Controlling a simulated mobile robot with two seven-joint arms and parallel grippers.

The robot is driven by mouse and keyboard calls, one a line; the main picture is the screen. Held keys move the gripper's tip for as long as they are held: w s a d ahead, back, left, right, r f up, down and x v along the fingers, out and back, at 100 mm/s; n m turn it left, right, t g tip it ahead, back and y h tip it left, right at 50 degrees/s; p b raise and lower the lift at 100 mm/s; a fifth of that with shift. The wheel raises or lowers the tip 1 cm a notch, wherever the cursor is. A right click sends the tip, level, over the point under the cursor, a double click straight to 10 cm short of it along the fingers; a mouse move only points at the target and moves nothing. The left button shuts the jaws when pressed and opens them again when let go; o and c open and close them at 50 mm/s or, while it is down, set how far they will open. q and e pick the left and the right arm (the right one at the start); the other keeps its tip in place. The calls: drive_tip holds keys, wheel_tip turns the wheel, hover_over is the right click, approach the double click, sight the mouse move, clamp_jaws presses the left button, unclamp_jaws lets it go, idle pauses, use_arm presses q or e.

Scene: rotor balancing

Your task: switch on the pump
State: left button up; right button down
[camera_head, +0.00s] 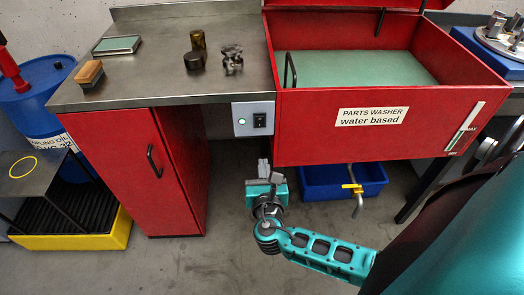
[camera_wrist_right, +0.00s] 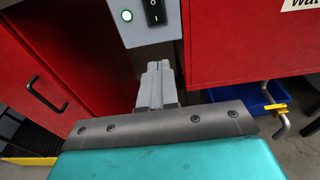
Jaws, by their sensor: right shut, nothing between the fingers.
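The pump switch is a black rocker (camera_head: 260,120) on a light grey control box (camera_head: 243,130) at the left front of the red parts washer (camera_head: 370,100). My right gripper (camera_head: 264,165) is shut and empty. Its fingertips (camera_wrist_right: 158,68) point up toward the box and sit below it, apparently apart from it. My left gripper is in neither view.
A red cabinet (camera_head: 150,180) stands left of the gripper under a steel bench (camera_head: 160,75). A blue tub (camera_head: 325,182) and a yellow-handled valve (camera_head: 354,187) are under the washer, to the right. Open floor (camera_head: 215,260) lies in front.

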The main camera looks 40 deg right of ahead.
drive_tip(key=shift+f+v, duration=0.25)
drive_tip(key=shift+v, duration=0.95)
